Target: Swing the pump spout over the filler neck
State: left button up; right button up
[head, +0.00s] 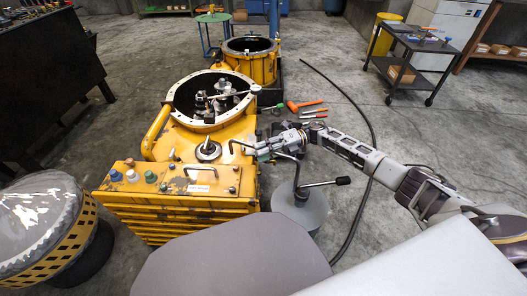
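The pump (300,212) is a grey drum with a lever ending in a black knob (343,181). It stands on the floor right of the yellow transmission housing (180,140). Its thin dark spout (297,172) rises from the drum and bends left toward the housing. The likely filler neck (208,151) is a dark round fitting with a light ring on the housing top, left of the spout. My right gripper (262,149) is at the bent upper part of the spout, beside the housing edge. Whether its fingers are closed on the spout is too small to tell. My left gripper is out of view.
A control panel (165,178) with buttons and a handle fronts the housing. An open round flange (180,101) holds shafts behind the fitting. Tools, including an orange hammer (303,104), lie beyond my gripper. A black hose (373,150) curves across the floor. A tool cart (415,55) stands back right.

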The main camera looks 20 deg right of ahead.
jog(key=shift+w+d, duration=0.1)
jog(key=shift+d, duration=0.05)
jog(key=d+r, duration=0.1)
jog(key=d, duration=1)
jog(key=shift+d, duration=0.4)
jog(key=shift+w+r, duration=0.1)
jog(key=shift+r, duration=0.1)
dwell(0.3)
